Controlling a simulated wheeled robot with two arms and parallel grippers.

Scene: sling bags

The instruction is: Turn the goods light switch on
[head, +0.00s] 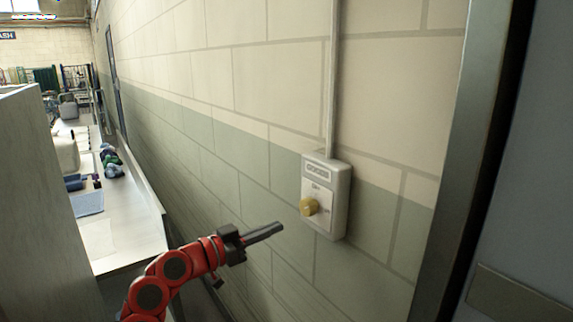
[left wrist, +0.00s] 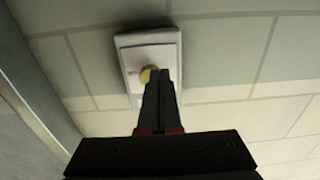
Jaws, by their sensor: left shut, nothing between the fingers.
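The goods light switch (head: 339,191) is a pale box on the block wall, with a conduit running up from it. My left gripper (head: 281,227) is shut and empty, to the left of the knob and a little lower in the head view. In the left wrist view the switch box (left wrist: 152,46) is ahead, and the shut fingertips (left wrist: 161,71) overlap part of the knob (left wrist: 147,74). I cannot tell whether they touch it. My right gripper is not in view.
A grey metal door frame (head: 462,150) stands right of the switch. A long counter (head: 130,215) with several items runs along the wall at left. A tall pale panel (head: 40,200) stands at the left edge. The wall around the switch is clear.

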